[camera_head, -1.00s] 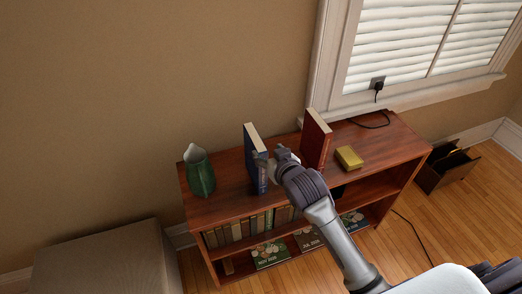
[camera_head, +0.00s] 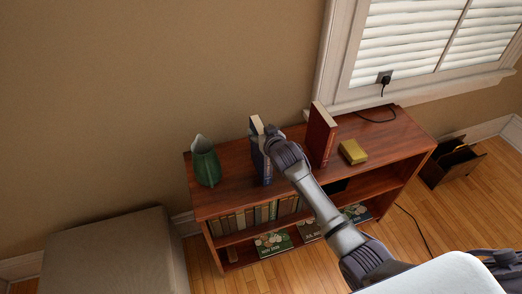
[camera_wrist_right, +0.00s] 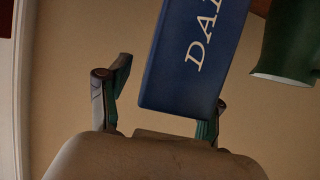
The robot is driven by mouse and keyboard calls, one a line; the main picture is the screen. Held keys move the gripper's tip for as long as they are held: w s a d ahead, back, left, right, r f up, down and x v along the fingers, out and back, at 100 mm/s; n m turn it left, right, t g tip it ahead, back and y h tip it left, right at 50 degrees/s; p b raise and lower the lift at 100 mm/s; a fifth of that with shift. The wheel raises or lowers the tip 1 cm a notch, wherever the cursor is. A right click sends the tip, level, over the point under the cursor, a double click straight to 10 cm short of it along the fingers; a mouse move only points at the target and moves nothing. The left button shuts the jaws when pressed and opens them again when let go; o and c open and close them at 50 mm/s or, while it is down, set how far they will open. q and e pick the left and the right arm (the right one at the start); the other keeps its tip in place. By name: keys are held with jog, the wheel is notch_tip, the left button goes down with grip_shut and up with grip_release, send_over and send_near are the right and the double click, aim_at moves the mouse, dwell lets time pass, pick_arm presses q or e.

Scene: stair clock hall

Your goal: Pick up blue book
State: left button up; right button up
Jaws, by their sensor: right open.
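My right gripper (camera_head: 265,134) is at the top of the book. In the right wrist view, the open right gripper (camera_wrist_right: 170,86) has one finger on each side of the blue book (camera_wrist_right: 192,62), which shows part of its white lettering. The right finger looks close to the book's edge, and a gap shows at the left finger. I cannot tell whether either touches. My left gripper is not in view.
A green pitcher (camera_head: 206,164) stands left of the book; it also shows in the wrist view (camera_wrist_right: 288,40). A red book (camera_head: 320,136) and a yellow box (camera_head: 353,151) are to the right on the bookcase (camera_head: 228,187). The wall is close behind.

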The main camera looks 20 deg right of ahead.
jog(key=shift+w+f, duration=0.2)
jog(key=shift+w, duration=0.3)
jog(key=shift+s, duration=0.1)
grip_shut()
jog(key=shift+r, duration=0.1)
